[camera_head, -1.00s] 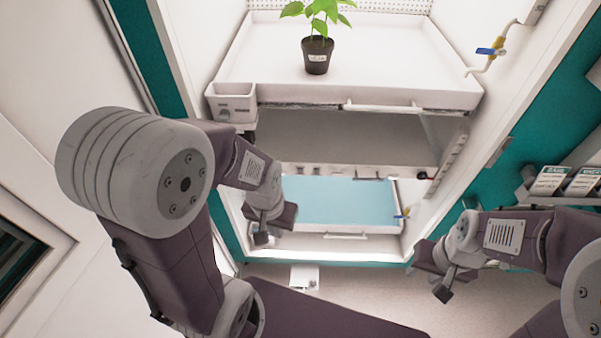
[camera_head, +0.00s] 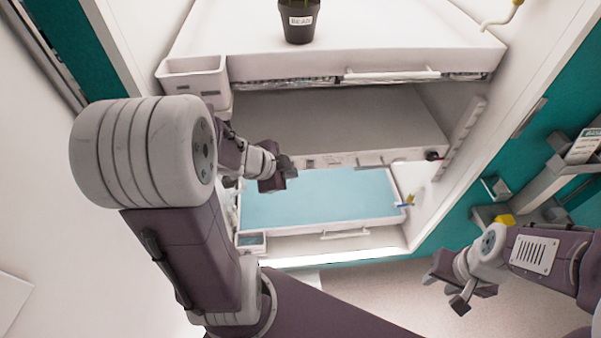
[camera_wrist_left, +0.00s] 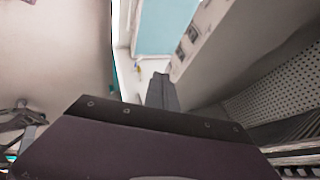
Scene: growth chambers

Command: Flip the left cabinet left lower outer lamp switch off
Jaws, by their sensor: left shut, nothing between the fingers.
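The cabinet's lower lamp panel is a pale strip (camera_head: 345,160) under the upper shelf in the head view. It carries small switches (camera_head: 310,163) that are too small there to read as on or off. In the left wrist view two dark switches (camera_wrist_left: 180,52) and (camera_wrist_left: 193,33) sit on a white strip beyond my fingers. My left gripper (camera_head: 285,170) is shut and empty, at the left end of the strip; its closed fingers also show in the wrist view (camera_wrist_left: 162,92). Contact cannot be told. My right gripper (camera_head: 460,304) hangs low at the right, apparently shut and empty.
A potted plant (camera_head: 298,22) stands on the upper white tray (camera_head: 400,45). A white box (camera_head: 192,78) hangs at that tray's left corner. A lower blue-topped tray (camera_head: 320,200) lies below the strip. A side wall with a ribbed rail (camera_head: 462,135) bounds the right.

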